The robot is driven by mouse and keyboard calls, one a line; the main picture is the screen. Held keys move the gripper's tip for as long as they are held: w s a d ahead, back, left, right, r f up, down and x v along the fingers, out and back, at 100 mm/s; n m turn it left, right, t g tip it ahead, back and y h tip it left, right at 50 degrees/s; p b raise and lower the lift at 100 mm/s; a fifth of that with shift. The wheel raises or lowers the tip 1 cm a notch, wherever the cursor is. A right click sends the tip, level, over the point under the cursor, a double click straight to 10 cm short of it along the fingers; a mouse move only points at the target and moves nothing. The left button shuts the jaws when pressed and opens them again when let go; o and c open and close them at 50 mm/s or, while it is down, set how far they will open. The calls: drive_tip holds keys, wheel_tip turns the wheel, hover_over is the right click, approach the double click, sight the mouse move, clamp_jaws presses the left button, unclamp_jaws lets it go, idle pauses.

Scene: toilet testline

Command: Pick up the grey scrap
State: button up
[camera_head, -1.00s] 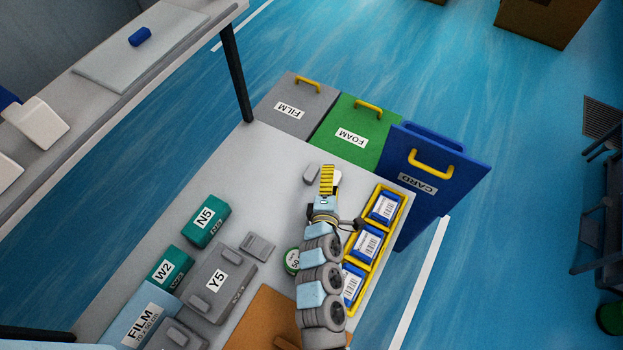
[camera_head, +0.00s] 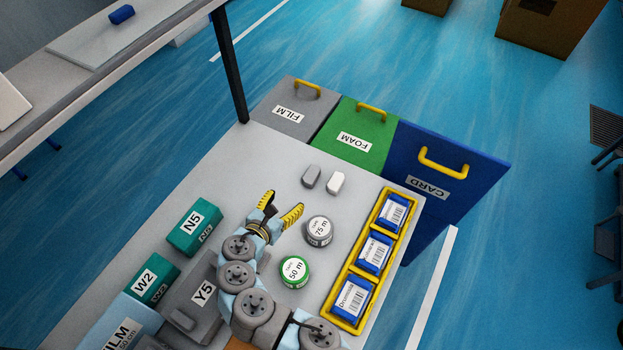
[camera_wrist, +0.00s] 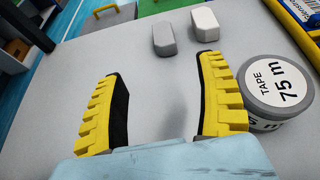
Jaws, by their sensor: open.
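The grey scrap (camera_head: 311,176) is a small grey block lying on the light table near its far edge. In the wrist view the grey scrap (camera_wrist: 163,39) lies ahead of the fingertips, between their lines. A similar white block (camera_head: 336,182) lies just to its right, and shows in the wrist view too (camera_wrist: 205,24). My gripper (camera_head: 280,204) is open and empty over the table, short of the grey scrap and to its lower left. In the wrist view its yellow fingers (camera_wrist: 163,75) are spread wide with bare table between them.
A 75 m tape roll (camera_head: 319,231) stands close to my right finger, with a green 50 m roll (camera_head: 295,271) nearer. A yellow tray (camera_head: 336,318) of blue boxes lines the right edge. FILM (camera_head: 289,107), FOAM (camera_head: 355,135) and CARD (camera_head: 440,170) bins stand beyond the table.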

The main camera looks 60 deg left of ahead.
approach(312, 172)
drive_tip(key=shift+b+x, duration=0.4)
drive_tip(key=shift+x, duration=2.1)
drive_tip(key=shift+b+x, duration=0.3)
drive_tip(key=shift+x, duration=2.2)
drive_tip(key=c, duration=0.9)
